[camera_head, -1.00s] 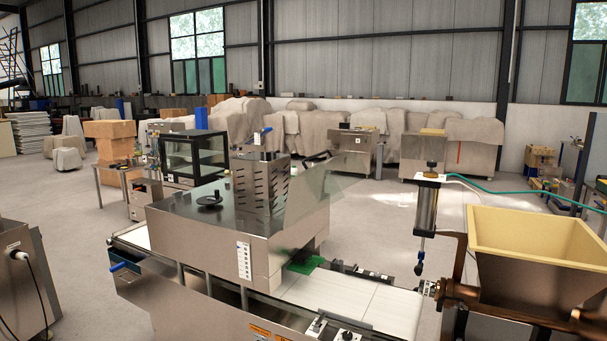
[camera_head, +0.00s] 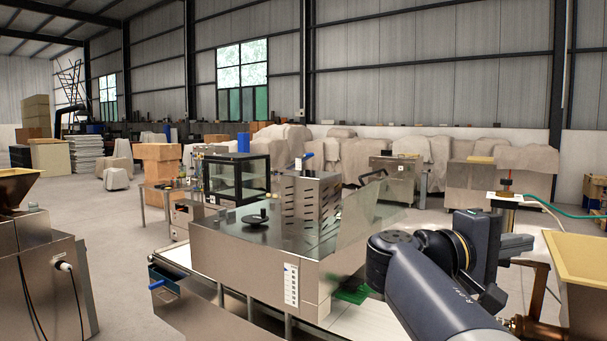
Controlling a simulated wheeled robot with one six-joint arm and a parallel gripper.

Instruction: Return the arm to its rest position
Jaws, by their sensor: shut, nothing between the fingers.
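My arm (camera_head: 435,295) reaches up from the lower right edge of the head view. Its dark grey link and rounded joint with a black and gold ring are in front of the conveyor's right part.
A steel dough machine (camera_head: 265,260) with a conveyor stands just ahead. A yellow-rimmed hopper (camera_head: 585,265) is at the right edge. A steel cabinet (camera_head: 50,275) with a plug is at left. Open floor (camera_head: 125,235) lies between cabinet and machine.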

